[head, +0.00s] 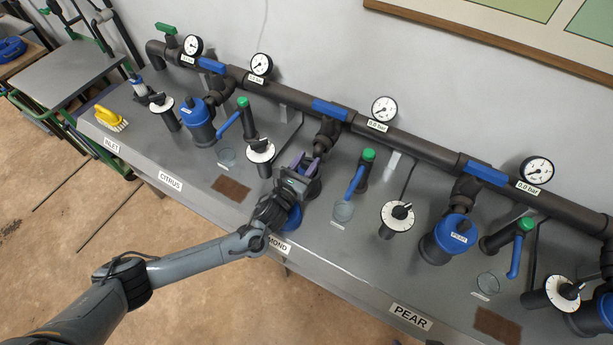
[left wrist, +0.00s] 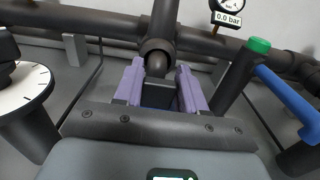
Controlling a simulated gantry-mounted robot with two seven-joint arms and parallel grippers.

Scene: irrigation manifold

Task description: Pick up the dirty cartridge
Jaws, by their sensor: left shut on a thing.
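My left gripper (head: 303,166) reaches in over the bench at the station whose label (head: 276,245) shows only "MOND". In the left wrist view its two purple fingers (left wrist: 160,78) are closed on a dark grey block-like piece (left wrist: 158,95). I take this piece to be the dirty cartridge, but most of it is hidden by the gripper. A dark pipe elbow (left wrist: 166,60) is just beyond the fingertips. A blue part (head: 292,218) shows below the wrist, partly covered by it. My right gripper is not in view.
A pipe manifold (head: 290,98) with gauges runs along the wall. Blue-capped housings (head: 197,122), (head: 450,238), white dials (head: 397,216) and valve handles stand close around. A yellow brush (head: 110,119) lies at the left. Brown mats (head: 231,188) and clear dishes (head: 343,211) lie along the bench.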

